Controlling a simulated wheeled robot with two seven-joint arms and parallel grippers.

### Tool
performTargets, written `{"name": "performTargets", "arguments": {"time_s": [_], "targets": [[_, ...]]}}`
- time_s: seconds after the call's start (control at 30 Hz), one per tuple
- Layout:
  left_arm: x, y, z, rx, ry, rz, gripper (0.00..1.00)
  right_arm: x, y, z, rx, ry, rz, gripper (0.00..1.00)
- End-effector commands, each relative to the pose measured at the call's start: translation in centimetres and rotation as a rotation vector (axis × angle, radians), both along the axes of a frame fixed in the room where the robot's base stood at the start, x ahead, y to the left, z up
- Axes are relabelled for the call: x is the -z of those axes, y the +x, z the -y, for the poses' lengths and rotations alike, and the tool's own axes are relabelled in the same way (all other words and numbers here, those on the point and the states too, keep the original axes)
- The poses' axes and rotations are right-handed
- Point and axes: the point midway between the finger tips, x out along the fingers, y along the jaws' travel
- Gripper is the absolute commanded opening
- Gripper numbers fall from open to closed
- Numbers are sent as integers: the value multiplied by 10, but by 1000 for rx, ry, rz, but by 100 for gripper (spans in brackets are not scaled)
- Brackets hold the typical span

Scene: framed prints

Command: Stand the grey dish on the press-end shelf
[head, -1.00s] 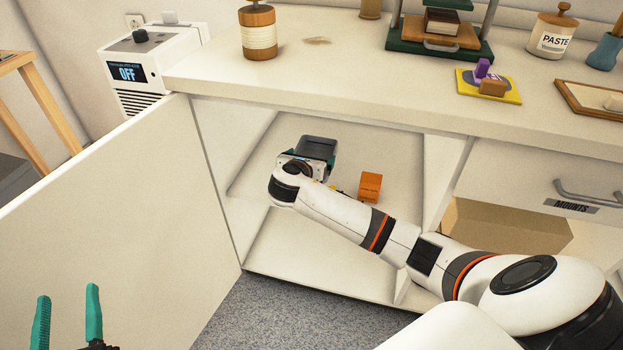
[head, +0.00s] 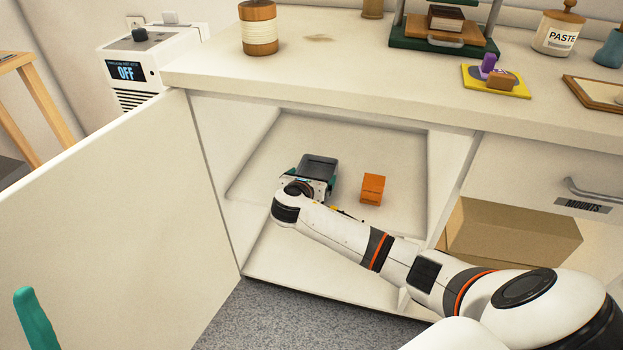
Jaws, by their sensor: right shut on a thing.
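The grey dish (head: 319,166) is a dark rectangular tray inside the open cabinet under the worktop. My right gripper (head: 316,178) is shut on it, with teal fingers showing at its sides; my wrist hides part of the grip. The dish is over the pale cabinet shelf (head: 375,147), left of an orange box (head: 373,188); I cannot tell whether it touches the shelf. My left gripper (head: 35,318) shows only one teal finger at the lower left, apart from the dish.
The cabinet door (head: 110,215) stands open at left. A cardboard box (head: 510,240) sits under the MOUNTS drawer (head: 560,185) at right. Shelf room is free behind the orange box.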

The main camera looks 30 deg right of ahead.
Motion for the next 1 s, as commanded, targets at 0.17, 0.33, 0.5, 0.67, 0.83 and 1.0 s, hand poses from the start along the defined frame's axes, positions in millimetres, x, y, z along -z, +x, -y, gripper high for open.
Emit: {"name": "performTargets", "arguments": {"time_s": [0.17, 0.33, 0.5, 0.67, 0.83, 1.0], "targets": [[0, 1, 0, 0, 3, -10, 52, 0, 0, 0, 0, -1, 1, 60], [1, 2, 0, -1, 5, -17, 52, 1, 0, 0, 0, 0, 0, 100], [2, 2, 0, -1, 5, -15, 52, 0, 0, 0, 0, 1, 1, 100], [5, 11, 1, -5, 24, -79, 52, -5, -5, -6, -1, 0, 0, 100], [24, 34, 4, -17, 83, -275, 52, -14, -17, -20, -1, 0, 0, 100], [53, 52, 4, -28, 147, -500, 52, -23, -31, -37, -2, 0, 1, 100]]}}
